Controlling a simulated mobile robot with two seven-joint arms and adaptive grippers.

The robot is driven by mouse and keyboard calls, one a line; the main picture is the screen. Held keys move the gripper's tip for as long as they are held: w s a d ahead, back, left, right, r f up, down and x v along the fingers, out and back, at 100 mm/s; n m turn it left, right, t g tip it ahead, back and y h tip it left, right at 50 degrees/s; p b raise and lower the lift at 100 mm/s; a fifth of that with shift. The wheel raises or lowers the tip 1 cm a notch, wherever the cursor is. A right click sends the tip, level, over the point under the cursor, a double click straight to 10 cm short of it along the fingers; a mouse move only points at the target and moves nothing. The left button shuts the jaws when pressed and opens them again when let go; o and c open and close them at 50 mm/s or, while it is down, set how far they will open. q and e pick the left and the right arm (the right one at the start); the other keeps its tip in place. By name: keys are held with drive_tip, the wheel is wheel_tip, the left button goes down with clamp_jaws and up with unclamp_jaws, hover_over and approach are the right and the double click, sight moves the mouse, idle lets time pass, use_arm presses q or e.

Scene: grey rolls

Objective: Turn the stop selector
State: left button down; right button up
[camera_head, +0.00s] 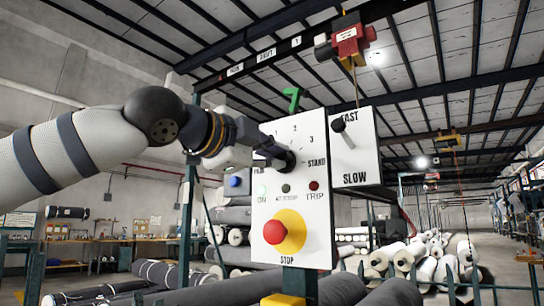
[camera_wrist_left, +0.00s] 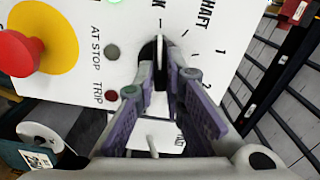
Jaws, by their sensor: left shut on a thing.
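The stop selector (camera_head: 291,159) is a black knob on a white control panel (camera_head: 305,210), with marks 1, 2, 3 and STAND around it. My left gripper (camera_head: 279,152) reaches it from the left and is shut on it, hiding much of the knob. In the left wrist view the black selector (camera_wrist_left: 147,50) sits between the fingertips of my left gripper (camera_wrist_left: 163,75). My right gripper is not in view.
Below the selector are a grey AT STOP lamp (camera_head: 286,188), a red TRIP lamp (camera_head: 314,186) and a red STOP button (camera_head: 275,231) on a yellow disc. A FAST/SLOW lever box (camera_head: 354,155) adjoins at right. Grey rolls (camera_head: 395,293) lie below and behind.

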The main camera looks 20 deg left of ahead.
use_arm(q)
drive_tip(key=c, duration=1.7)
unclamp_jaws()
drive_tip(key=v, duration=1.2)
